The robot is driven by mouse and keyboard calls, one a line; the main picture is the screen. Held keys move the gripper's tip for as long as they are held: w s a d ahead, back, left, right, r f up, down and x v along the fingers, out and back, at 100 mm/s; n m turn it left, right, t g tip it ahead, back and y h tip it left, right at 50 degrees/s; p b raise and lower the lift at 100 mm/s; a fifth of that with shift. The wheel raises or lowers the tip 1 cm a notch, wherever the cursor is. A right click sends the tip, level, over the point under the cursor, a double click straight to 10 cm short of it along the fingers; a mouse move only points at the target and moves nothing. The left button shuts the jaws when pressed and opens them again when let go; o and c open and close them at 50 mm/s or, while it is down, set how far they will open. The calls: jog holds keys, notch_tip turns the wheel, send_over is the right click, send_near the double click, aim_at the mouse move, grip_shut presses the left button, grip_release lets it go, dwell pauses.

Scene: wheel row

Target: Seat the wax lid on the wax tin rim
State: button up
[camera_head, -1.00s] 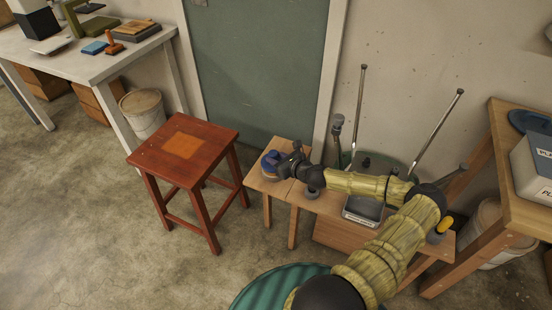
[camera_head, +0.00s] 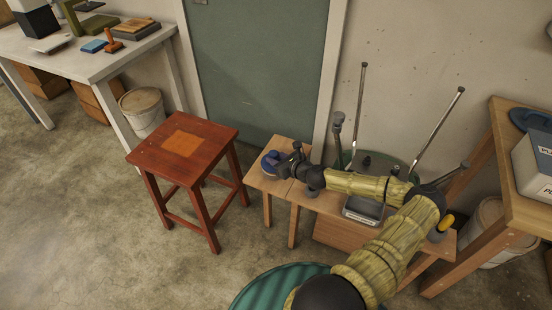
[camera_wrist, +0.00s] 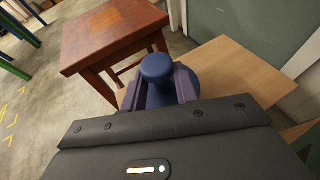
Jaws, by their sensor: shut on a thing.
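The wax lid is a dark blue disc with a round knob (camera_wrist: 157,68), seen in the middle of the wrist view. My gripper (camera_wrist: 158,88) is shut on it, with one finger on each side below the knob top. In the head view the blue lid (camera_head: 269,159) shows at the left end of the low wooden bench, just beyond my gripper (camera_head: 278,166). The wax tin cannot be made out separately under the lid and fingers. I cannot tell whether the lid touches its rim.
The low bench (camera_head: 262,184) carries a grey tray-like box (camera_head: 362,208) behind my arm. A red-brown stool (camera_head: 160,152) stands left of the bench. A green door (camera_head: 255,70) and wall are behind. A wooden table (camera_head: 505,210) stands at the right.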

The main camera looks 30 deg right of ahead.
jog(key=shift+f+b, duration=0.6)
jog(key=shift+f, duration=0.5)
dwell(2.4)
jog(key=o, duration=0.8)
jog(key=shift+p+v, duration=0.75)
jog(key=shift+v, duration=1.05)
jog(key=shift+o, duration=0.3)
jog(key=o, duration=0.5)
jog(key=o, duration=0.7)
